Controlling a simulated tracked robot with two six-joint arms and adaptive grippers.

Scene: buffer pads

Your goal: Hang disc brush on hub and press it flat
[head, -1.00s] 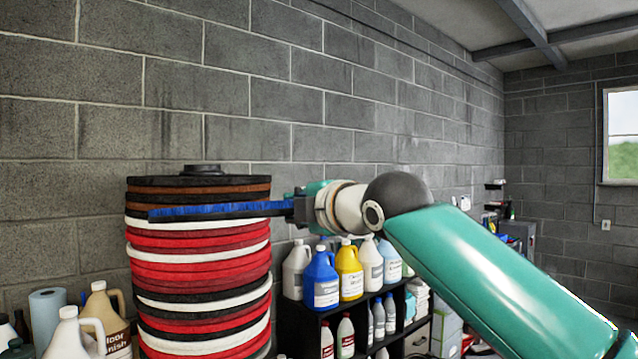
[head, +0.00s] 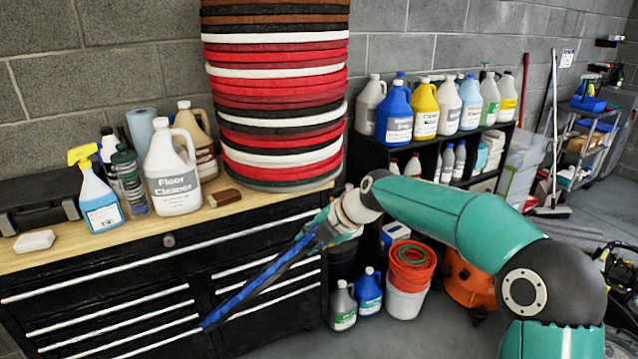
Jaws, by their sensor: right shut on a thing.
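My right gripper (head: 322,234) is shut on the disc brush (head: 258,281), gripping its upper right edge. The disc shows nearly edge-on as a long, thin strip, blue with a dark band. It tilts steeply, its far end low at the left, in front of the black drawer cabinet's face. My right arm reaches in from the lower right. My left gripper is not in view. I cannot make out the hub in this view.
A tall stack of red, white and black pads (head: 278,90) stands on the wooden worktop (head: 240,205), beside a white cleaner jug (head: 172,172) and spray bottle (head: 97,195). Bottles fill a black shelf (head: 360,152). Orange and white buckets (head: 405,295) stand on the floor. A dark machine (head: 622,275) is partly visible at right.

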